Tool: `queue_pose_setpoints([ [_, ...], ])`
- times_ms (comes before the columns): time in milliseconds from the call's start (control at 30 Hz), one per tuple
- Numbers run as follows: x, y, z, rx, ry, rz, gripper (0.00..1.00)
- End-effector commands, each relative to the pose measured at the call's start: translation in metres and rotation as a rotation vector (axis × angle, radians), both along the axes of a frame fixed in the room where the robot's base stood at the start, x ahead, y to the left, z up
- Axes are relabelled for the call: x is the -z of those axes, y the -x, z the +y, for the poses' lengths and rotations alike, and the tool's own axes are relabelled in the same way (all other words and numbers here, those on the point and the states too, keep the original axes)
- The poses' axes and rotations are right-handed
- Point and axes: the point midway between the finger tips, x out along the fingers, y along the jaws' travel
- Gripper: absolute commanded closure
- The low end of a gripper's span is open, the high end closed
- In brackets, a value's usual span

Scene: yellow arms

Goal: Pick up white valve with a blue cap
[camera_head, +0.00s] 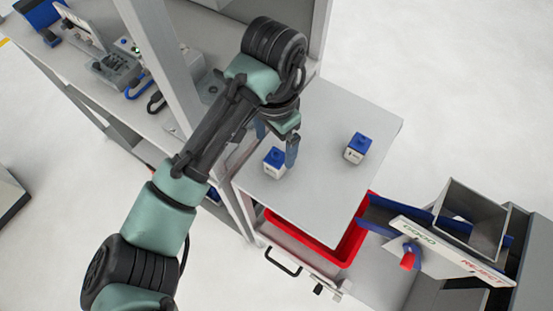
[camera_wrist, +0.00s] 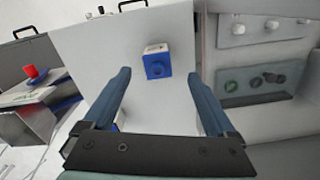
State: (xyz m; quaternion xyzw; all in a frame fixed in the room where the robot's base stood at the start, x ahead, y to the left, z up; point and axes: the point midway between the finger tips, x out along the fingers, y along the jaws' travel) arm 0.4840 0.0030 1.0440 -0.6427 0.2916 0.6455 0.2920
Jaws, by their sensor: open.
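Two white valves with blue caps stand upright on the light grey tabletop. The left valve (camera_head: 273,163) is just below my gripper (camera_head: 277,141) in the head view. The right valve (camera_head: 357,148) stands apart from it, nearer the table's right side. In the wrist view, the left valve (camera_wrist: 157,63) shows between and beyond the fingertips of my gripper (camera_wrist: 158,74), with no visible contact. The right valve (camera_wrist: 119,117) is mostly hidden behind the left finger and the gripper's crossbar. My gripper is open and empty.
A red tray (camera_head: 345,245) sits under the table's front edge. A reject chute (camera_head: 473,220) with a sign and red button (camera_head: 408,260) stands at the right. A grey upright post (camera_head: 165,60) and a bench with devices (camera_head: 115,68) are at the left.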

Motion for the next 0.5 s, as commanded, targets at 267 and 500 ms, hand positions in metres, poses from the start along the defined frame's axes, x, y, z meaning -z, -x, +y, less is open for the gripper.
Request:
queue_pose_setpoints([
  [267, 0.026, 0.000, 0.000, 0.001, 0.001, -0.002, 0.09],
  [500, 0.056, 0.006, -0.002, 0.000, 0.001, -0.001, 0.09],
])
